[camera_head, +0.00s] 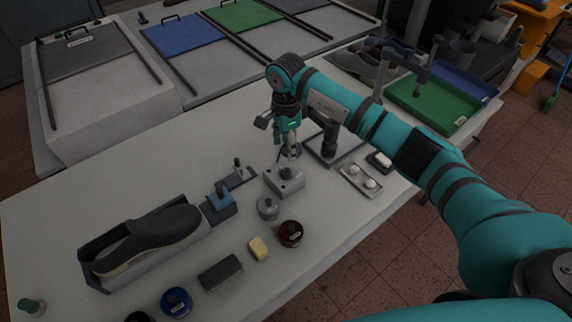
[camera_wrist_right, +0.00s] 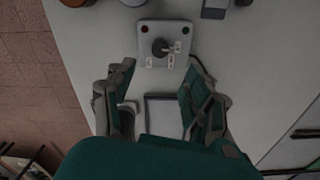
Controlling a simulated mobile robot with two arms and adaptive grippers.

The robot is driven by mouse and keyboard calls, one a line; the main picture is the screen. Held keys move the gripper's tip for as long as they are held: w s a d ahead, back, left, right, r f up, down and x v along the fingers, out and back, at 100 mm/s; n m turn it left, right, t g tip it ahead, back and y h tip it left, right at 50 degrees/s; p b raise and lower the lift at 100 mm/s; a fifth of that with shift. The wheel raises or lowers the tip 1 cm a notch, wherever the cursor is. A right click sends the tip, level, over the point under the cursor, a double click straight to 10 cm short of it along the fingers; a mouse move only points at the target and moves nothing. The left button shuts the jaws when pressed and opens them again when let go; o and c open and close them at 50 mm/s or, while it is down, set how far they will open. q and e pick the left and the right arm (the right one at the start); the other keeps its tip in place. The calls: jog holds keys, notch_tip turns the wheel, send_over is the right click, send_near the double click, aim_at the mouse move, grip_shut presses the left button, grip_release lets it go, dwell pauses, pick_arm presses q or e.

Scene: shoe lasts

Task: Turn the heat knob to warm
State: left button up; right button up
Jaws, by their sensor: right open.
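The heat control box (camera_head: 290,187) is a small light-grey block on the white table, with a dark round knob on top. In the right wrist view the box (camera_wrist_right: 150,28) lies beyond my fingers. Its dark knob (camera_wrist_right: 159,47) has a pointer aimed right, among small white labels that are too small to read. My right gripper (camera_head: 289,150) points down just above the box. In the right wrist view its open, empty fingers (camera_wrist_right: 152,88) are spread wide, apart from the knob. My left gripper is not in view.
A black shoe (camera_head: 150,240) sits in a grey holder at left. A grey round tin (camera_head: 268,208), a brown jar (camera_head: 291,234) and a yellow block (camera_head: 259,248) stand in front of the box. A tray with white knobs (camera_head: 361,181) is at right, a metal stand behind.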

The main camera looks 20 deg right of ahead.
aim_at(286, 170)
notch_tip(286, 170, down, 10)
jog(key=shift+f+p, duration=0.15)
jog(key=shift+p, duration=1.05)
grip_shut()
